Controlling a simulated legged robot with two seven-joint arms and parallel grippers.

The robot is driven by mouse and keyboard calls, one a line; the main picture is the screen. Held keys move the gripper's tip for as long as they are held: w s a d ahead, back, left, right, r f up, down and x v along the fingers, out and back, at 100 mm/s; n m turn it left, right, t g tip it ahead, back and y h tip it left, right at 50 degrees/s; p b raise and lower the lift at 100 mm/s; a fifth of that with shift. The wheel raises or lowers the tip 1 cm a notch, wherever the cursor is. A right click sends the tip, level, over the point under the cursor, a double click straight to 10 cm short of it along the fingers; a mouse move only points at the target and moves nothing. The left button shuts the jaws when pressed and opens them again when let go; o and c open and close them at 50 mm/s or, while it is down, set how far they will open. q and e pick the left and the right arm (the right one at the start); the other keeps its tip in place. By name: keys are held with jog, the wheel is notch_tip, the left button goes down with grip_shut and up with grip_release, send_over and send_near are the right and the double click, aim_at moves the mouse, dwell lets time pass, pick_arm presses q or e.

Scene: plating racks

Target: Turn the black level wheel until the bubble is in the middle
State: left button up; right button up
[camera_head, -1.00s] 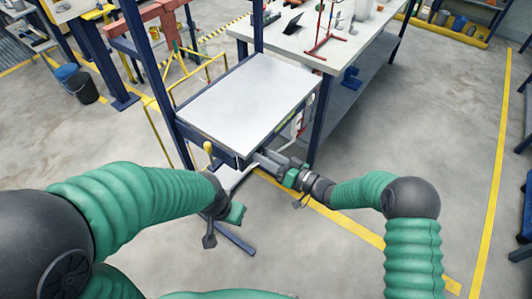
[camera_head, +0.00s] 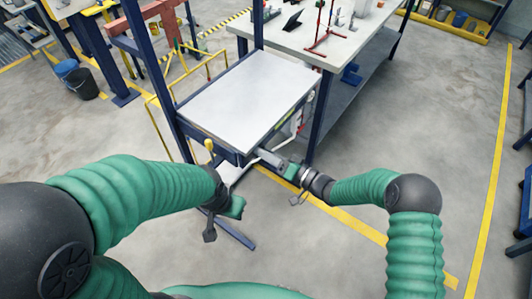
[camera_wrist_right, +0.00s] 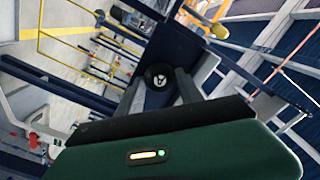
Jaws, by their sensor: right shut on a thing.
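A round black wheel (camera_wrist_right: 157,77) with a pale mark at its centre sits between the two fingers of my right gripper (camera_wrist_right: 158,88) in the right wrist view. The gripper is shut on it. In the head view my right gripper (camera_head: 262,155) is at the front edge of the white-topped stand (camera_head: 250,100), just under the top, and the wheel is hidden there. I cannot make out the bubble in either view. My left gripper (camera_head: 216,230) hangs low in front of the stand, away from the wheel; its jaws are not clear.
A workbench (camera_head: 345,45) with small items stands behind and right of the stand. A blue post (camera_head: 170,95) rises at the stand's left side, with yellow rails (camera_head: 205,70) beyond. A yellow-knobbed lever (camera_head: 209,146) is near my left wrist. The floor at right is open.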

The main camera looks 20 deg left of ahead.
jog(key=shift+w+r, duration=0.25)
jog(key=shift+r, duration=0.05)
jog(key=o, duration=1.1)
jog(key=shift+o, duration=1.4)
jog(key=shift+f, duration=0.2)
jog(key=shift+a, duration=0.1)
jog(key=shift+s+f, duration=0.1)
jog(key=shift+s, duration=0.05)
